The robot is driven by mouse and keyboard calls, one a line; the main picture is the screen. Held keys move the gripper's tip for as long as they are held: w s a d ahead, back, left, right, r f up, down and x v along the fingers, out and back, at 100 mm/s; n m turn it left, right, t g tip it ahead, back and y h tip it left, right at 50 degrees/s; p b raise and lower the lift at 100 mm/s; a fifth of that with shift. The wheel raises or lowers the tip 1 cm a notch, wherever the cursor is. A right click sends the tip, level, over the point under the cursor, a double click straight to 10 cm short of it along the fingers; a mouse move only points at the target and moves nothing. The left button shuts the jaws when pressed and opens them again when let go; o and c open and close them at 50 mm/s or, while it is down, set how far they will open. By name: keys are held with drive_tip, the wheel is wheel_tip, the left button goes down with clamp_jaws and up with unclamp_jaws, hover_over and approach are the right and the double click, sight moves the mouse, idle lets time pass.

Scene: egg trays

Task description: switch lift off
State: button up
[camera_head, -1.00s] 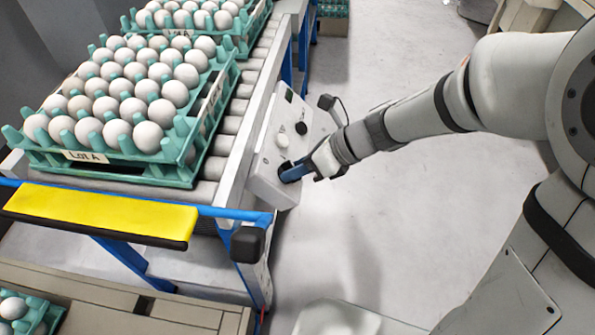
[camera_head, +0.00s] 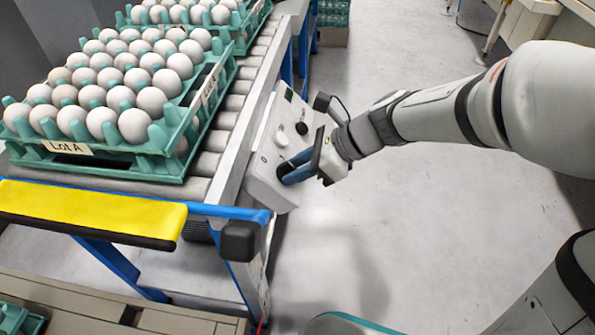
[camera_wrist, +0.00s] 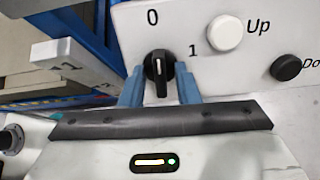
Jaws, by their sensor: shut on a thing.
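The lift's control box (camera_head: 262,180) is a light grey panel on the side of the conveyor frame. In the wrist view its black rotary switch (camera_wrist: 158,68) sits between the marks 0 and 1. The switch handle stands about upright in that view, with its white line roughly in line with the 0. My gripper (camera_head: 289,172) is at the lower part of the box, its blue fingers shut on the switch, one on each side. In the head view the fingers mostly hide the switch.
A white Up button (camera_wrist: 225,33) and a black button (camera_wrist: 286,67) sit beside the switch. Egg trays (camera_head: 165,165) stand on the roller conveyor (camera_head: 225,120) to the left. A yellow pad (camera_head: 90,212) lies in front.

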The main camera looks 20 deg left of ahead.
drive_tip(key=o, duration=0.4)
drive_tip(key=shift+s+f, duration=0.25)
drive_tip(key=shift+f, duration=0.1)
drive_tip(key=shift+o, duration=0.2)
drive_tip(key=p+v, duration=0.5)
drive_tip(key=v, duration=0.4)
drive_tip(key=shift+w+a+r+p, duration=0.15)
drive_tip(key=shift+w+r+p, duration=0.05)
drive_tip(key=shift+w+p, duration=0.1)
